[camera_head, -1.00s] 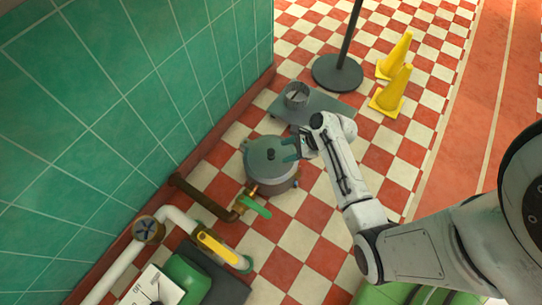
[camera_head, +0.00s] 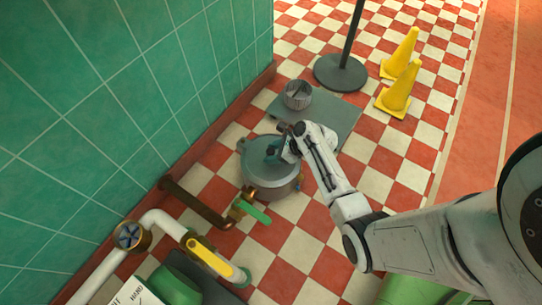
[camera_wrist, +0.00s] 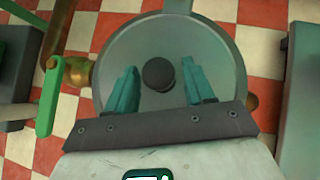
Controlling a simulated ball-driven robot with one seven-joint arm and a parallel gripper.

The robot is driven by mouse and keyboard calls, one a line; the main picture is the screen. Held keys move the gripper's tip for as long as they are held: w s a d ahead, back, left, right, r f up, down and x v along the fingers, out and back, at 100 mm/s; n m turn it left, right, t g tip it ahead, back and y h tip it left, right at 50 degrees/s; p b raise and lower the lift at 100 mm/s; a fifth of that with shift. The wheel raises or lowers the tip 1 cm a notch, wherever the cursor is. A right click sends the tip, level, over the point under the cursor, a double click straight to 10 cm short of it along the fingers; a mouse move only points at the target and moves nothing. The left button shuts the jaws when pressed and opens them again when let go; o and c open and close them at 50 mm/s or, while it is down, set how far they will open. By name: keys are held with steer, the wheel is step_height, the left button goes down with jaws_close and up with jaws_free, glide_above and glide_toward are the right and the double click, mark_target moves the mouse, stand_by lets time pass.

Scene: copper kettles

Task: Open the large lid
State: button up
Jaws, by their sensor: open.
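The large lid (camera_head: 258,153) is a round grey-green disc on top of a grey metal kettle (camera_head: 272,182) on the floor by the wall. Its dark round knob (camera_wrist: 158,74) sits at the lid's middle. My gripper (camera_wrist: 160,80) is open, with teal fingers on either side of the knob in the wrist view and a gap on both sides. In the head view my gripper (camera_head: 277,150) is over the lid and partly covers it. The lid lies flat on the kettle. How high the fingertips are relative to the knob is hard to tell.
A pipe with a green-handled valve (camera_head: 254,209) meets the kettle's near side. A small metal pot (camera_head: 298,94) stands on a grey plate (camera_head: 338,112) behind. The green tiled wall (camera_head: 120,100) is close on the left. Yellow cones (camera_head: 402,88) and a black post base (camera_head: 341,72) stand farther back.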

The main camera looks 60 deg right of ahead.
steer(key=shift+w+a+f, duration=0.15)
steer(key=shift+w+f, duration=0.2)
jaws_close()
stand_by(0.4)
